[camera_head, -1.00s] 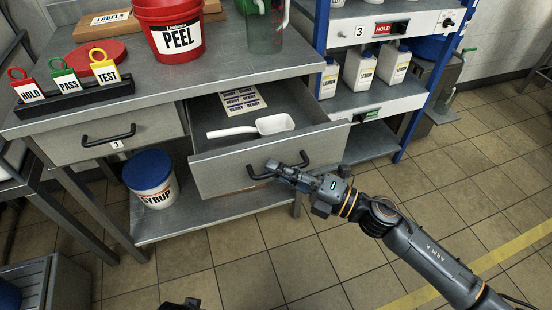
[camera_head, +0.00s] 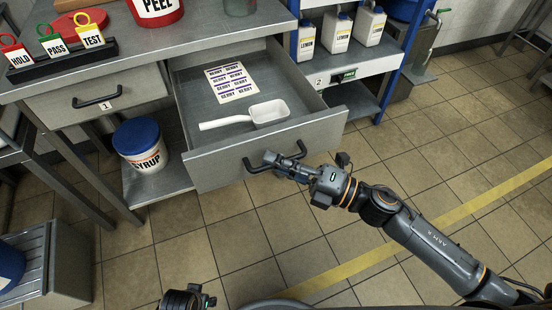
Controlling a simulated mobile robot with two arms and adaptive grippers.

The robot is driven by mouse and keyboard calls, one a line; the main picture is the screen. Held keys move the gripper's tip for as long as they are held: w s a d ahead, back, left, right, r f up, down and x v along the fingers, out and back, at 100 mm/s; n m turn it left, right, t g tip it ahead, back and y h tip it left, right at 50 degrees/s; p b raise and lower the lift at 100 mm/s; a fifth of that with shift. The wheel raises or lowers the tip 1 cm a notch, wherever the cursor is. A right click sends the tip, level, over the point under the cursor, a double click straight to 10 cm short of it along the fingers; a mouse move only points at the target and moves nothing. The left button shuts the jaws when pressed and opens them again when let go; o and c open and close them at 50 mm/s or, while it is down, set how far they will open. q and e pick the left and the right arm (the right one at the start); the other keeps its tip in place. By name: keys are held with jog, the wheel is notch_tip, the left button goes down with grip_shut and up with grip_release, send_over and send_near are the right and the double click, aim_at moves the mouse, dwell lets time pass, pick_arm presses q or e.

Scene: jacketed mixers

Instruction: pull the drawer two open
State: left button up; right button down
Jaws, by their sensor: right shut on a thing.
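The grey metal drawer (camera_head: 222,165), right of the drawer marked 1, stands well out from the table; its own number is not visible. Inside lie a white scoop (camera_head: 262,113) and a sheet of BERRY labels (camera_head: 231,82). My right gripper (camera_head: 276,160) is shut on the drawer's black bar handle (camera_head: 255,168), at the front panel. My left gripper (camera_head: 188,298) shows only partly at the bottom edge, away from the drawer, and its fingers cannot be made out.
Drawer 1 (camera_head: 60,106) is closed at left. A SYRUP tub (camera_head: 141,147) with a blue lid stands on the shelf below. A blue-framed rack (camera_head: 385,75) with white bottles stands at right. Tiled floor in front of the drawer is clear.

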jog(key=c, duration=1.7)
grip_release()
jog(key=v, duration=1.2)
